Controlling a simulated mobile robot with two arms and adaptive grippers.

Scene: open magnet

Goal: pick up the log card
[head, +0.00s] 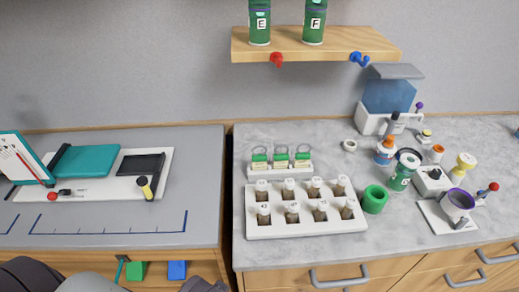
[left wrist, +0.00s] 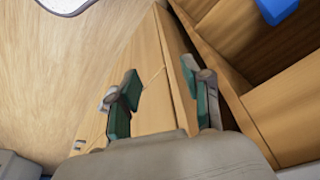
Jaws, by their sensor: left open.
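No card is clearly marked as the log card. A tilted white sheet (head: 22,160) with a teal edge and dark writing stands at the far left of the left counter in the head view; I cannot tell whether it is the log card. My left gripper (left wrist: 165,98) is open in the left wrist view, its two green-padded fingers apart on either side of a light wooden panel edge (left wrist: 160,75). I see nothing held between them. My right gripper is not in view.
A green block (head: 137,271) and a blue block (head: 177,270) lie in an open wooden space below the left counter (head: 200,180). The blue block also shows in the left wrist view (left wrist: 279,10). A white vial rack (head: 300,226) and several bottles crowd the right counter.

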